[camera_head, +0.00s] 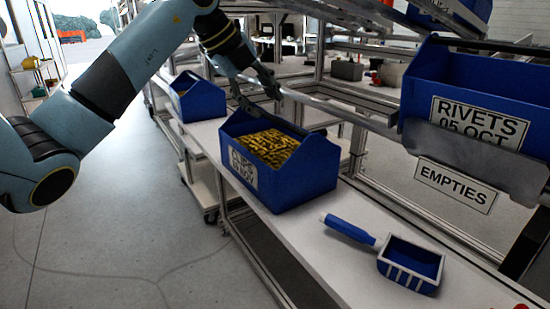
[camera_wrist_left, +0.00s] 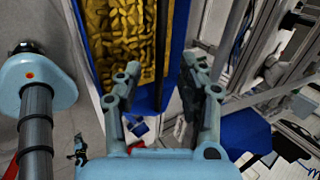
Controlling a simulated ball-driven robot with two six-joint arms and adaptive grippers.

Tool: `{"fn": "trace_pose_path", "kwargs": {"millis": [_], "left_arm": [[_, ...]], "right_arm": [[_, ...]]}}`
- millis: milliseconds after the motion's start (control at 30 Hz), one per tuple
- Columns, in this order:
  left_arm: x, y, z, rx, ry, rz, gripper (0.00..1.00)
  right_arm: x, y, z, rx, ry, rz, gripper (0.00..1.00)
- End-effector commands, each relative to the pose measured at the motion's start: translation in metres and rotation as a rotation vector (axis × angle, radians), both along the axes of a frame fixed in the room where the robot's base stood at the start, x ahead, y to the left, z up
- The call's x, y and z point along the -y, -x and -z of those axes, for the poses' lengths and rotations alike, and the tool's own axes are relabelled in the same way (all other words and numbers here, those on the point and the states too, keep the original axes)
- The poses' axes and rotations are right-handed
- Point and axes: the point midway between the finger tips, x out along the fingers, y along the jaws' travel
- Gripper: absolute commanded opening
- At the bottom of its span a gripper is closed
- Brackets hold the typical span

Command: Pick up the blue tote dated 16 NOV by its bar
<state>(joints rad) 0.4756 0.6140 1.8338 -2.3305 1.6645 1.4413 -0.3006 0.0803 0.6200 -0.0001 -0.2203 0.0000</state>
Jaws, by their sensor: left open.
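A blue tote (camera_head: 310,180) full of brass-coloured clips stands on the white shelf. Its label reads CLIPS with a NOV date; the day is too small to read surely. A dark bar (camera_head: 270,118) spans its top. My left gripper (camera_head: 262,92) is just above the tote at the bar's far end, pointing down. In the left wrist view the open fingers (camera_wrist_left: 166,92) lie to either side of the dark bar (camera_wrist_left: 162,45), with the clips (camera_wrist_left: 120,40) beyond. I cannot tell whether a finger touches the bar. My right gripper is not in view.
Another blue tote (camera_head: 200,103) stands farther back on the shelf (camera_head: 350,240). A blue scoop (camera_head: 408,262) lies in front. A tote labelled RIVETS 05 OCT (camera_head: 475,95) sits on the upper rack at right, above an EMPTIES sign (camera_head: 456,185). Rack rails run close behind the clips tote.

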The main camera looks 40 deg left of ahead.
Motion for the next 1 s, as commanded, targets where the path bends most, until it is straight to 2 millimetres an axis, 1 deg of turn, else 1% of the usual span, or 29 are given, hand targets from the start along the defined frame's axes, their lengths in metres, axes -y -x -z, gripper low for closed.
{"fn": "trace_pose_path", "kwargs": {"millis": [33,233,367,500,600,767,800,1000], "left_arm": [[0.002,-0.003,0.005,-0.001,0.004,0.001,0.40],[0.004,-0.012,0.019,-0.002,0.002,0.002,0.40],[0.004,-0.025,0.035,-0.004,0.004,0.003,0.40],[0.007,-0.035,0.051,-0.001,0.003,0.004,0.40],[0.007,-0.037,0.056,0.000,0.000,0.004,0.40],[0.007,-0.037,0.056,0.000,-0.001,0.004,0.40],[0.007,-0.037,0.056,0.000,-0.001,0.004,0.39],[0.007,-0.037,0.056,0.001,0.000,0.004,0.13]], "right_arm": [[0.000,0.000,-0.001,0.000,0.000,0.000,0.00],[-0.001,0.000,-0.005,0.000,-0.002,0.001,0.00],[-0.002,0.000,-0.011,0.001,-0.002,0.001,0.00],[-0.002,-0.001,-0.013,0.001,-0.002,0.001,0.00],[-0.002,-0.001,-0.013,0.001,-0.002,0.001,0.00],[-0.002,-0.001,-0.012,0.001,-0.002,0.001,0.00],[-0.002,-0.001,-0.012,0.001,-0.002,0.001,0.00],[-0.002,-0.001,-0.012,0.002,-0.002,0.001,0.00]]}}
